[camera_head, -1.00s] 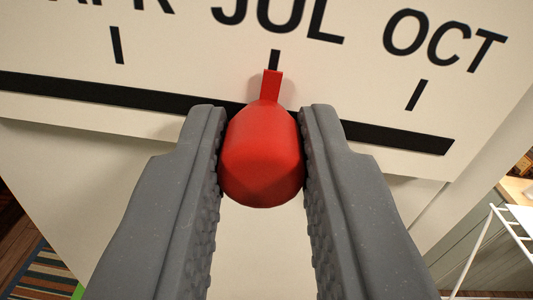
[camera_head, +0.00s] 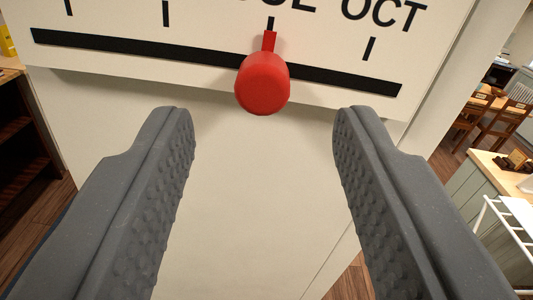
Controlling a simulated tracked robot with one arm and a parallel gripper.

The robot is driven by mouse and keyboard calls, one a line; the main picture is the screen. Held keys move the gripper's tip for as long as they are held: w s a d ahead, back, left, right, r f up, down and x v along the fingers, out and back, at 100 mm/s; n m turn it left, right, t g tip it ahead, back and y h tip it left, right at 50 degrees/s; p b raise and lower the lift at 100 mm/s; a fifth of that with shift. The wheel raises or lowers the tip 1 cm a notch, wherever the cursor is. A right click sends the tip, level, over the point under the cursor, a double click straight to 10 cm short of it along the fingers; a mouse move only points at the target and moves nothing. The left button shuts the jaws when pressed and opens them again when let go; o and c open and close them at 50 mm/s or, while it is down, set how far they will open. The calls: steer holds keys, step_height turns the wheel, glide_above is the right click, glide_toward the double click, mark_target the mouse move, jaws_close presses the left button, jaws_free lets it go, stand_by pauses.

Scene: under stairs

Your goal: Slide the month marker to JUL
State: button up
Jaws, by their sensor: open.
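The red month marker (camera_head: 263,84) sits on the black slot (camera_head: 180,53) of the white month board (camera_head: 110,22). Its narrow red pointer lines up with the tick under the partly cut-off JUL label (camera_head: 277,4). The OCT label (camera_head: 384,12) and its tick are to the right. My gripper (camera_head: 263,115) is open and empty, its two grey fingers wide apart. The fingertips are below and in front of the marker, on either side of it and not touching it.
A white panel (camera_head: 250,200) lies below the board. At the right are a cabinet with a wooden top (camera_head: 500,165), a white rack (camera_head: 510,230) and wooden chairs (camera_head: 505,115). A dark shelf (camera_head: 25,145) stands at the left.

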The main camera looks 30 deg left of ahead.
steer(key=b+v, duration=0.1)
steer(key=v, duration=0.7)
steer(key=shift+s+d+b, duration=0.3)
steer(key=s+a+r+m+h+b, duration=0.2)
steer(key=s+a+r+m+h, duration=0.1)
steer(key=s+a, duration=0.5)
steer(key=s+d+f+m+t+h+b, duration=0.1)
steer(key=s+f+m+h+b, duration=0.1)
steer(key=s+f+m+h, duration=0.4)
step_height(320, 180, down, 2)
steer(key=shift+s+f+h+b, duration=0.2)
steer(key=shift+h+b, duration=0.15)
steer(key=shift+h, duration=0.65)
steer(key=shift+r, duration=0.1)
stand_by(1.9)
